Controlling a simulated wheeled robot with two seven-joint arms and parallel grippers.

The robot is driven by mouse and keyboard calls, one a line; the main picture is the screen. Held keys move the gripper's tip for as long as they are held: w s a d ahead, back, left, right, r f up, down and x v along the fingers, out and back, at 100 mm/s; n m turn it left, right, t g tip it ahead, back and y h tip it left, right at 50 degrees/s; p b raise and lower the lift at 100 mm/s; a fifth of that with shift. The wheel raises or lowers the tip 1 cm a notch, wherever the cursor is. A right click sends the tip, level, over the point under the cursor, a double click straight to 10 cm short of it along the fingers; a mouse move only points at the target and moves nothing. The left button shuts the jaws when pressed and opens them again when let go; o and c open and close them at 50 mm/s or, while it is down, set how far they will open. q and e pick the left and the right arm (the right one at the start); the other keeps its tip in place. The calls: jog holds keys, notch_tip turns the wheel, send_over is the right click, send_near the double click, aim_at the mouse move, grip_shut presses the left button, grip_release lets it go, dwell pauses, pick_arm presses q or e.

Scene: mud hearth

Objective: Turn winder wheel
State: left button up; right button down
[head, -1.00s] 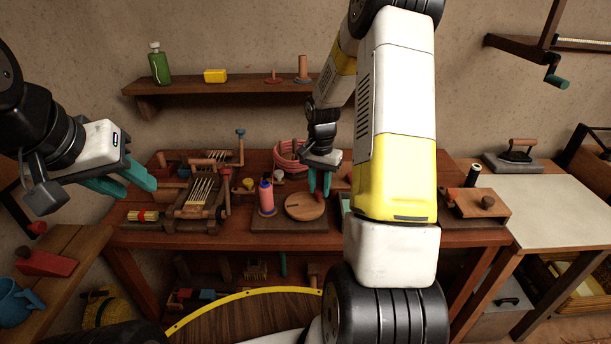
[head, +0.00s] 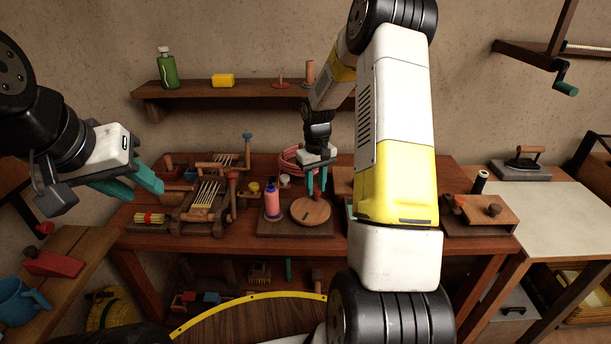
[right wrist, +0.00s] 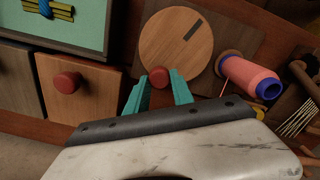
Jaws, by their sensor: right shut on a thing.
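The winder wheel (head: 309,213) is a round wooden disc with a dark slot, lying flat on a dark board on the bench. In the right wrist view the wheel (right wrist: 178,42) shows a small red knob (right wrist: 159,76) at its near edge. My right gripper (head: 317,188) reaches down at the wheel's back edge. In the right wrist view its teal fingers (right wrist: 160,81) stand on both sides of the knob, shut on it. A pink thread spool (head: 272,202) with a blue top stands left of the wheel. My left gripper (head: 147,192) is open and empty, in the air at the left.
A small wooden loom (head: 204,195) stands left of the spool on the bench (head: 290,248). A pink cord coil (head: 289,160) lies behind the wheel. A drawer with a red knob (right wrist: 68,83) is close by. A wall shelf (head: 250,89) hangs above.

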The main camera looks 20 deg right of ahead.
jog(key=shift+w+a+n, duration=0.25)
jog(key=shift+a+n, duration=0.15)
jog(key=shift+n, duration=0.65)
jog(key=shift+w+a+n, duration=0.2)
jog(key=shift+a+n, duration=0.15)
jog(key=shift+n, duration=0.7)
jog(key=c, duration=1.1)
grip_release()
notch_tip(320, 180, up, 8)
